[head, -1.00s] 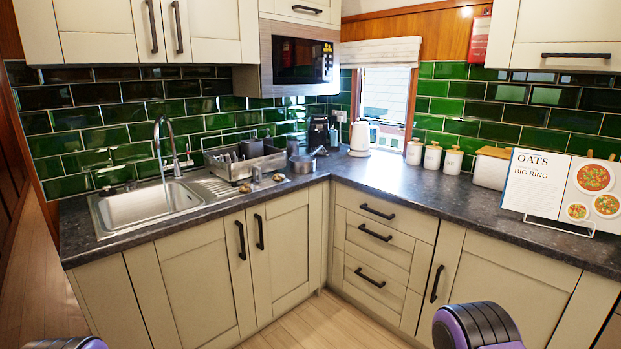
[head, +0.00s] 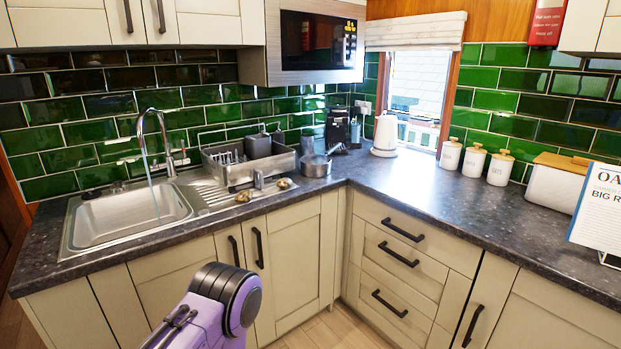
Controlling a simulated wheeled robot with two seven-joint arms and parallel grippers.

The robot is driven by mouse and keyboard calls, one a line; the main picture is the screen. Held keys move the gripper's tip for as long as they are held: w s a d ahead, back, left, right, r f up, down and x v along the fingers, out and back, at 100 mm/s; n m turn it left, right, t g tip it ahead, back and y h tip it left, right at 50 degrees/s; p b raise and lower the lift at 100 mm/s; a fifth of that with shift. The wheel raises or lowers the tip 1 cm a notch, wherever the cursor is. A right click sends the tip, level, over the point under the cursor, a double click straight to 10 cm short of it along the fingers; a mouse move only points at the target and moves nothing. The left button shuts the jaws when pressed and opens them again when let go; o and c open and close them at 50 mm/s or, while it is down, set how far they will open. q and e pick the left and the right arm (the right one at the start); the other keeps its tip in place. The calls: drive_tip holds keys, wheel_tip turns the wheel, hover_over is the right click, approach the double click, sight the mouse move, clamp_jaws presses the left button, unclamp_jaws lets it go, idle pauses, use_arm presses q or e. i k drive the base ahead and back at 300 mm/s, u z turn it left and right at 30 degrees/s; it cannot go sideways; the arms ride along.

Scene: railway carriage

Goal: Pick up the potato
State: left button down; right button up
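Two small brownish lumps lie by the front edge of the drainer and worktop, right of the sink. One lump (head: 243,197) is at the drainer's edge, and the other lump (head: 284,184) is a little to its right. Either could be the potato; they are too small to tell for sure. A purple and black arm link of mine rises at the bottom, in front of the cupboards and below the lumps. Neither gripper's fingers are in view, and nothing is seen held.
The steel sink (head: 130,215) has water running from its tap (head: 160,135). A dish rack (head: 248,165) stands behind the lumps, with a saucepan (head: 315,164) to the right. A white kettle (head: 385,135) is in the corner. The dark worktop (head: 425,195) is clear along its right front.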

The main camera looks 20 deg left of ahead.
sight(285, 184)
drive_tip(key=u, duration=0.25)
drive_tip(key=i, duration=0.8)
drive_tip(key=u, duration=0.6)
